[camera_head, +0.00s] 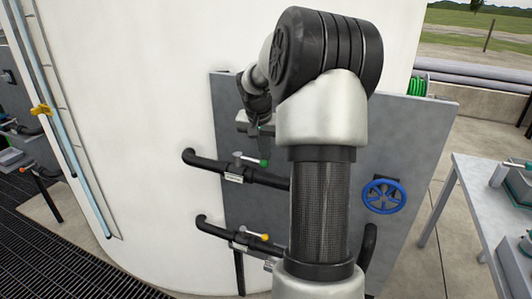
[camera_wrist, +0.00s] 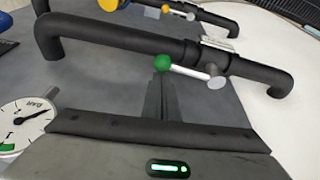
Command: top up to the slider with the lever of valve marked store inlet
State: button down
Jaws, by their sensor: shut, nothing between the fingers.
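A yellow slider (camera_head: 41,110) sits on a pale blue sight tube (camera_head: 65,125) on the white tank (camera_head: 140,90). A lever with a green knob (camera_head: 263,163) is on the upper black pipe; it also shows in the wrist view (camera_wrist: 162,63), with a label plate (camera_wrist: 217,44) beside its pivot. A lever with a yellow knob (camera_head: 264,237) is on the lower pipe. The labels are too small to read, so I cannot tell which valve is store inlet. My gripper (camera_wrist: 160,82) is shut and empty, its fingertips just by the green knob; contact is unclear.
A grey panel (camera_head: 430,130) stands behind the pipes, with a blue handwheel (camera_head: 384,195) at right. A pressure gauge (camera_wrist: 25,125) is left of my gripper. A grey table (camera_head: 480,185) stands at far right. Dark floor grating (camera_head: 60,260) lies at lower left.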

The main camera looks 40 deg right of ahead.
aim_at(261, 164)
jog(key=shift+s+a+f+m+g+b, duration=0.1)
jog(key=shift+s+a+m+g+b, duration=0.1)
jog(key=shift+a+m+b, duration=0.35)
jog(key=shift+s+a+f+m+g+b, duration=0.1)
jog(key=shift+s+a+m+g+b, duration=0.1)
jog(key=shift+a+m+b, duration=0.4)
jog(key=shift+s+a+m+g+h, duration=0.3)
jog(key=shift+a+m, duration=0.25)
jog(key=shift+m, duration=0.5)
jog(key=a+m, duration=0.1)
jog(key=a+m+g, duration=0.1)
jog(key=shift+s+r+m+b, duration=0.1)
jog(key=shift+r+m+b, duration=0.1)
jog(key=shift+m+b, duration=0.1)
jog(key=w+a+m+g+p, duration=0.2)
jog(key=w+a+m+p, duration=0.1)
jog(key=a+m+p, duration=0.2)
jog(key=a+m, duration=0.2)
jog(key=m, duration=0.1)
jog(key=shift+m+g+y+p, duration=0.4)
jog(key=shift+r, duration=0.1)
